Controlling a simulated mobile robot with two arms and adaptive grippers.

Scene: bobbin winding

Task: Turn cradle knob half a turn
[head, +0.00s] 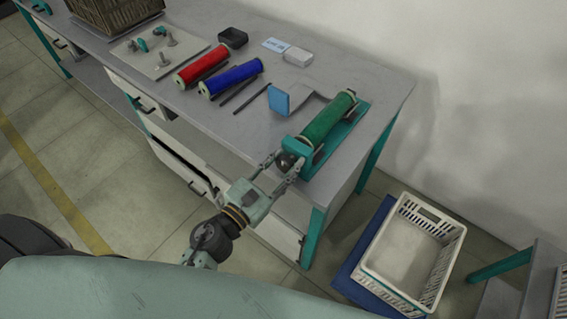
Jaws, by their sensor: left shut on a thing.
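A green bobbin (328,117) lies in a teal cradle (334,141) at the right end of the grey bench. The cradle knob (287,160), a dark round part, sits at the cradle's near end. My left gripper (285,164) reaches up from below, with one finger on each side of the knob, shut on it. The fingers and the cradle's end partly hide the knob, so its turn angle cannot be read. My right gripper is out of the picture.
A blue plate on a grey bracket (279,101) stands left of the cradle. Red (201,65) and blue (231,79) bobbins lie farther left. A white crate (408,255) stands on the floor at right. The bench's front edge is close under my gripper.

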